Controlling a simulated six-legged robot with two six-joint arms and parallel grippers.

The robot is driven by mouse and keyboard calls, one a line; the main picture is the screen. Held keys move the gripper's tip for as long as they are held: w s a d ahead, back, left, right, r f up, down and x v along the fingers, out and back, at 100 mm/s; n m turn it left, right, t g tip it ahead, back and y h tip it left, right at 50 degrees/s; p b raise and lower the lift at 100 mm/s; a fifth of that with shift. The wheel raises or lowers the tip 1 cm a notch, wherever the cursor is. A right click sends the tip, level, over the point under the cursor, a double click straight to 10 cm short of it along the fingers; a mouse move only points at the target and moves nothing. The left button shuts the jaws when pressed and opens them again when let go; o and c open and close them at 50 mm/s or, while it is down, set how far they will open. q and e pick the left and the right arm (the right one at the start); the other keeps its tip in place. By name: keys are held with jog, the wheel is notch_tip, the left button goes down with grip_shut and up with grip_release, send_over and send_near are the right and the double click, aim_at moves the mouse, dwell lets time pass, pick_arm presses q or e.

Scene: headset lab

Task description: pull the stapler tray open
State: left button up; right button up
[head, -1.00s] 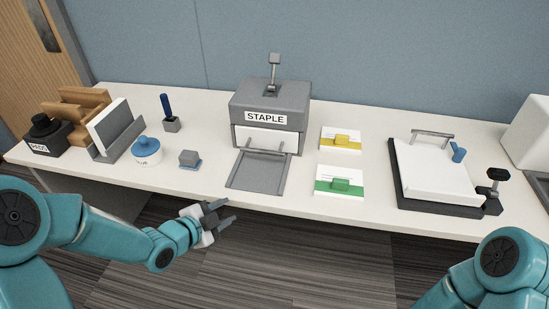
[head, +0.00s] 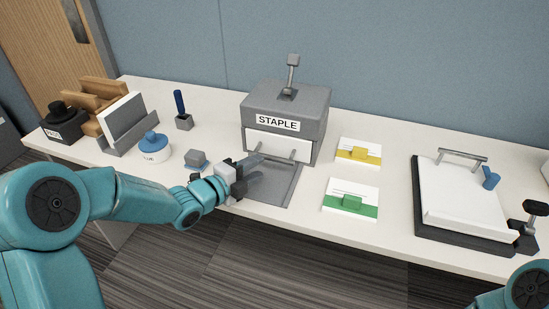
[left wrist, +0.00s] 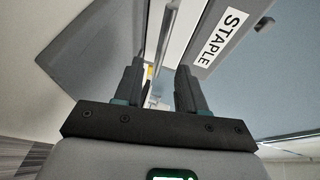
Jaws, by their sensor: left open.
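The stapler is a grey box (head: 313,108) labelled STAPLE, with a lever on top, at the middle back of the table. Its white tray front (head: 278,144) sits in the box's lower opening, above a grey base plate (head: 283,190) that extends forward. A grey handle stands out from the front, partly hidden by my gripper. My left gripper (head: 260,166) is open and empty, in front of the tray at the handle's left end. In the left wrist view its fingers (left wrist: 160,66) are spread, with the STAPLE label (left wrist: 218,38) to their right. My right gripper is out of view.
The table's front edge lies below my gripper.

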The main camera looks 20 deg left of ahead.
aim_at(273, 157)
pick_arm(q)
jog(key=x, duration=0.7)
jog(key=shift+w+d, duration=0.1)
jog(key=shift+d, duration=0.05)
jog(key=shift+c, duration=0.3)
grip_shut()
